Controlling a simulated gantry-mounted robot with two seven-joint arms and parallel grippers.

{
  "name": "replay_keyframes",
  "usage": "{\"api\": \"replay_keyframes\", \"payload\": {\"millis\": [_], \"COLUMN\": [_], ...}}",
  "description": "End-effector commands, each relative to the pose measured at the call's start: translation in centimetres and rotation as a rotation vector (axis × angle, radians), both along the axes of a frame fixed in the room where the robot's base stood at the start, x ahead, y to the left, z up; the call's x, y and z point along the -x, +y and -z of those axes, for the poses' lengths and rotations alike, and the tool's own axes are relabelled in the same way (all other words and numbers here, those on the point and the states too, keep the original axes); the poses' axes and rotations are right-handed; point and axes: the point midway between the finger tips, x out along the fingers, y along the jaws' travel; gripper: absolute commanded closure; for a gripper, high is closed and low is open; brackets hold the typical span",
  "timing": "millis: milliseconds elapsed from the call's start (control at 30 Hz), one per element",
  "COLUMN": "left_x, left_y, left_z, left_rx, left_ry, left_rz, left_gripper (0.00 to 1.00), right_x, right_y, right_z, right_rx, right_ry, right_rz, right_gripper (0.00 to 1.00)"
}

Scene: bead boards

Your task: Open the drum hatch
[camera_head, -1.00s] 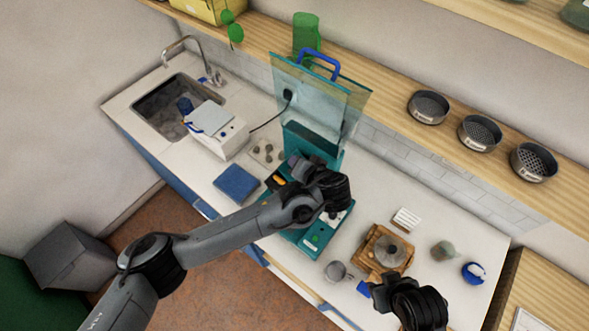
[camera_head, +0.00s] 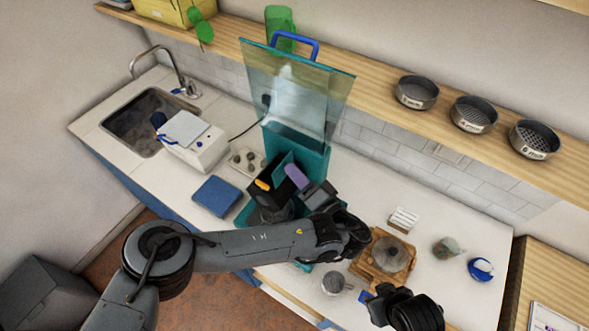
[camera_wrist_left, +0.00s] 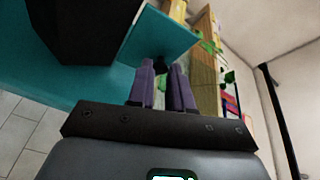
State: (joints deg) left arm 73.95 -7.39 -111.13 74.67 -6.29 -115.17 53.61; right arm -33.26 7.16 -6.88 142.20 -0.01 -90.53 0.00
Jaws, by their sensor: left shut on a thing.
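The black drum (camera_head: 268,203) sits in the teal machine (camera_head: 312,152) at the middle of the counter, with an orange piece on its side. Its teal hatch (camera_head: 284,163) stands tilted up from the drum; the hatch also shows as a teal panel in the left wrist view (camera_wrist_left: 158,36). My left gripper (camera_head: 289,168), with purple fingers, is at the hatch. In the left wrist view its fingers (camera_wrist_left: 163,70) are shut on a small dark knob at the hatch edge. My right gripper (camera_head: 369,297) is low at the right, its jaw opening unclear.
The machine's clear shield (camera_head: 298,90) with a blue handle stands raised behind the drum. A blue pad (camera_head: 216,196) and a white box (camera_head: 195,148) lie left. A wooden block (camera_head: 366,268) with a grey lid stands near my right gripper. Sieves line the shelf (camera_head: 390,108).

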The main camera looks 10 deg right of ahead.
Motion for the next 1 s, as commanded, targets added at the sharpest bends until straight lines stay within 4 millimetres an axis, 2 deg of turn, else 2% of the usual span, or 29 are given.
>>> {"api": "replay_keyframes", "payload": {"millis": [33,600,1000], "left_x": [0.1,0.4,0.7], "left_y": [-0.2,-0.7,-1.1], "left_z": [-0.4,0.5,1.4], "left_rx": [-0.012,-0.150,-0.242], "left_ry": [-0.013,-0.124,-0.205], "left_rz": [0.001,0.010,0.003], "left_gripper": [1.00,1.00,1.00], "right_x": [0.0,0.0,0.0], "right_y": [0.0,0.2,0.1], "right_z": [-0.6,-3.9,-5.0], "right_rx": [-0.001,-0.009,-0.004], "right_ry": [0.000,0.001,0.002], "right_rz": [0.001,0.005,0.003], "right_gripper": [0.63,0.63,0.63]}}
